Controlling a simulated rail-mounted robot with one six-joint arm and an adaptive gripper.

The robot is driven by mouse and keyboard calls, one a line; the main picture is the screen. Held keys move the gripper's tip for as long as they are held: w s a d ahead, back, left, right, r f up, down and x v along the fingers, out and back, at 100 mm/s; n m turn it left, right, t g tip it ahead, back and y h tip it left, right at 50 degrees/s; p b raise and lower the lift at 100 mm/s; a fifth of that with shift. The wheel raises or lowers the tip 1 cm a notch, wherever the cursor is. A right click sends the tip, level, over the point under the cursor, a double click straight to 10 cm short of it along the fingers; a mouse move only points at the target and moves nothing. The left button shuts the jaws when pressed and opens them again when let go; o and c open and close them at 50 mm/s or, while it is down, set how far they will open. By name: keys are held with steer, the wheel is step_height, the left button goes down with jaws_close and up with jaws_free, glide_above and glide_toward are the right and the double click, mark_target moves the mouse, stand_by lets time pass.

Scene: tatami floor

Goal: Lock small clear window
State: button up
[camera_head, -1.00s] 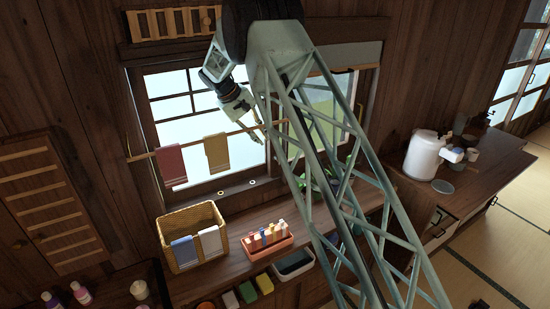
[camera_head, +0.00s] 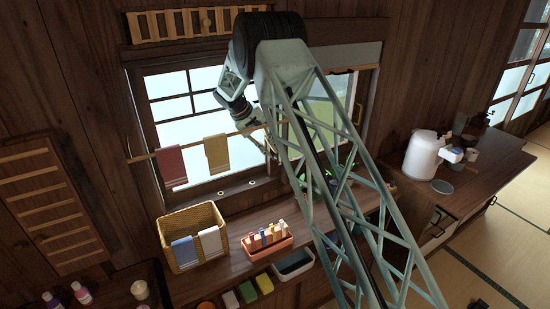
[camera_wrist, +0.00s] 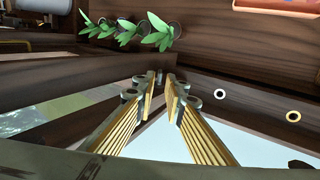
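The window has a frosted left pane (camera_head: 180,131) and a clearer, greenish right pane (camera_head: 322,100) in the head view. In the wrist view the clear pane (camera_wrist: 50,116) is at left and the pale pane (camera_wrist: 240,143) at right, with a dark wooden frame between them. My gripper (camera_wrist: 161,82) points at the lower part of this frame. Its two yellow-padded fingers stand apart, with a narrow gap at the tips. A small dark piece shows at the tips; I cannot tell whether it is the lock or whether they touch it. In the head view my arm hides much of this area.
A towel rail holds a red towel (camera_head: 171,166) and a yellow towel (camera_head: 217,153) before the window. Below are a wicker basket (camera_head: 166,226) and an orange caddy (camera_head: 262,252). Green plants (camera_wrist: 158,33) stand near the sill.

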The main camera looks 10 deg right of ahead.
mark_target(276, 159)
steer(key=shift+x, duration=2.6)
jaws_close()
steer(key=shift+s+f+h+b, duration=0.15)
steer(key=shift+f+h+b, duration=0.15)
steer(key=shift+b, duration=0.35)
steer(key=shift+a+f+t+h+b, duration=0.15)
steer(key=shift+h+b, duration=0.4)
steer(key=shift+b, duration=0.7)
steer(key=shift+a+t+h+b, duration=0.1)
steer(key=shift+t+h+b, duration=0.3)
steer(key=shift+b, duration=0.85)
steer(key=shift+h, duration=0.25)
